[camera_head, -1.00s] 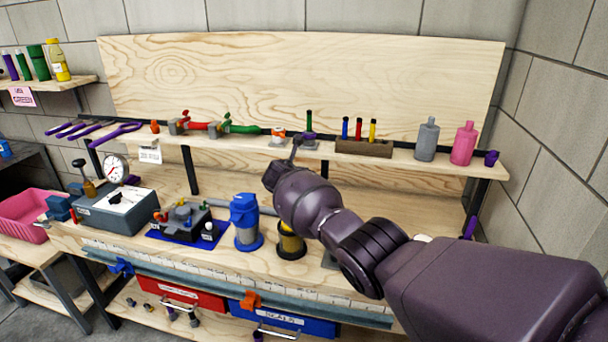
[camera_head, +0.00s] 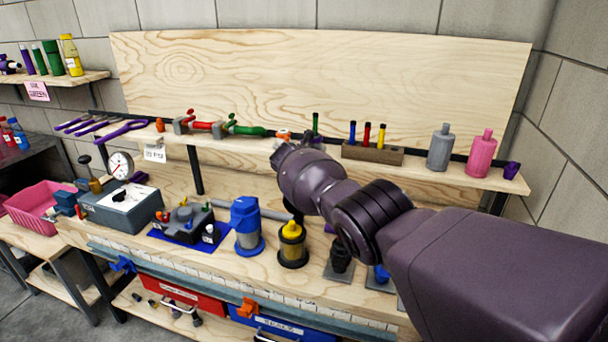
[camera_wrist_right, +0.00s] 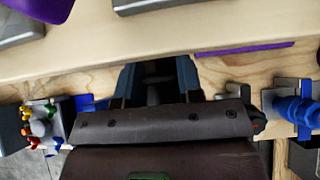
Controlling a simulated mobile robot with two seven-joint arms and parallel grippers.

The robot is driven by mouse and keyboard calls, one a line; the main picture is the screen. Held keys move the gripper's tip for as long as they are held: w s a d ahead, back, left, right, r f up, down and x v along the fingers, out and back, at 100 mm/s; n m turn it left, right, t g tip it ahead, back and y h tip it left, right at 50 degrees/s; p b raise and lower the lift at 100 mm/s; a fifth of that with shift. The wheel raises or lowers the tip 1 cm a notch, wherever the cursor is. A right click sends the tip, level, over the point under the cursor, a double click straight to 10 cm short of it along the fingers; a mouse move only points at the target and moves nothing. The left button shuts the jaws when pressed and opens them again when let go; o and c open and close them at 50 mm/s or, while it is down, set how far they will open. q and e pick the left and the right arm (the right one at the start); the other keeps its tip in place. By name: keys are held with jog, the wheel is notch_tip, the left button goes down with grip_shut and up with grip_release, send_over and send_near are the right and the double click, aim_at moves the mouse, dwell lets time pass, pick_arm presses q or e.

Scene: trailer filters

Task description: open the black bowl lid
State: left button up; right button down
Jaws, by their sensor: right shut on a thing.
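A filter with a black bowl (camera_head: 292,258) stands upright on the bench in the head view, with a yellow part (camera_head: 292,230) showing at its top. My right arm comes in from the right, and its wrist is behind and above this filter. The wrist hides the gripper's tips there. In the right wrist view my right gripper (camera_wrist_right: 157,82) is shut on a dark thing (camera_wrist_right: 154,90) between its fingers. I cannot tell whether this is the black bowl lid. My left gripper is not in view.
A filter with a blue top (camera_head: 245,215) stands just left of the black bowl. A dark fitting (camera_head: 341,262) stands to its right. A valve block sits on a blue mat (camera_head: 205,232), beside a grey gauge box (camera_head: 122,208). A shelf (camera_head: 455,174) with bottles runs behind.

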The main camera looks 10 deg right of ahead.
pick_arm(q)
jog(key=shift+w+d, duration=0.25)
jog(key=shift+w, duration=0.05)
pick_arm(e)
jog(key=shift+w+d+f, duration=0.1)
jog(key=shift+w+d, duration=0.05)
jog(key=shift+d, duration=0.05)
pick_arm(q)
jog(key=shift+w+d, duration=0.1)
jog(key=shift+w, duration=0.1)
pick_arm(e)
jog(key=shift+w+f+g, duration=0.1)
jog(key=shift+g, duration=0.2)
jog(key=c, duration=0.8)
grip_release()
jog(key=shift+o, duration=0.2)
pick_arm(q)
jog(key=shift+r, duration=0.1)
